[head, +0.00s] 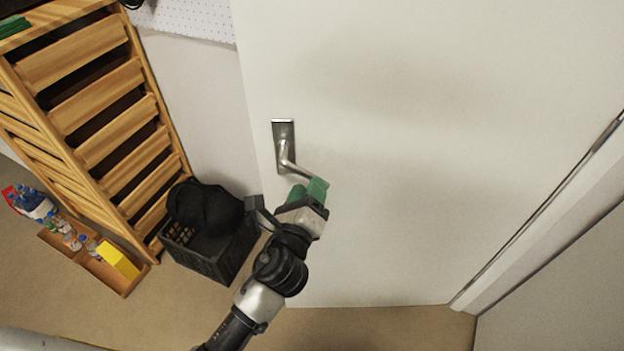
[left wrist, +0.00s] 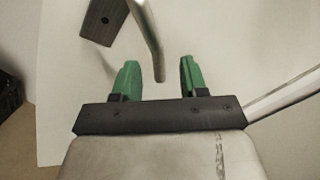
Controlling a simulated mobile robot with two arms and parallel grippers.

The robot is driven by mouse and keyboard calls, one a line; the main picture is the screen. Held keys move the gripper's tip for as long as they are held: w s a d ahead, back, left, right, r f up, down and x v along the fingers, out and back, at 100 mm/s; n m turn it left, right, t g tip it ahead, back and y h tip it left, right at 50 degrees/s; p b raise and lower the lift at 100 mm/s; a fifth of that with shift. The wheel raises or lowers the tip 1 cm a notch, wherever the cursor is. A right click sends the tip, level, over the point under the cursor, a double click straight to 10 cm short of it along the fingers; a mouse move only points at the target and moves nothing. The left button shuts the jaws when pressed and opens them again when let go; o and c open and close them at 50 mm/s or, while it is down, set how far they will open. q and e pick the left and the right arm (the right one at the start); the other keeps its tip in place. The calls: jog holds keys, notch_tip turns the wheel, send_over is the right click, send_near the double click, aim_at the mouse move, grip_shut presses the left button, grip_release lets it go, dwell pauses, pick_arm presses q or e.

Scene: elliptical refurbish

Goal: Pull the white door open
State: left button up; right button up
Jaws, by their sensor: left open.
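The white door (head: 430,120) fills the middle and right of the head view, and its surface is behind the fingers in the left wrist view (left wrist: 230,40). Its metal lever handle (head: 299,170) sticks out to the right from a dark grey plate (head: 283,132) near the door's left edge. My left gripper (head: 308,189) is at the lever's free end, with green fingertips. In the left wrist view the gripper (left wrist: 159,78) is open, and the lever's end (left wrist: 152,45) reaches between the two fingers, apart from both. My right gripper is not in view.
A wooden slatted rack (head: 100,110) stands at the left. A black crate (head: 205,256) with a dark bag (head: 205,208) is on the floor beside the door's left edge. A low box (head: 95,262) with bottles and a yellow item is farther left. Bare floor shows below the door.

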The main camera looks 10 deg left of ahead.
pick_arm(q)
jog(key=s+a+b, duration=0.1)
jog(key=s, duration=0.6)
jog(key=shift+f, duration=0.15)
jog(key=shift+s, duration=0.1)
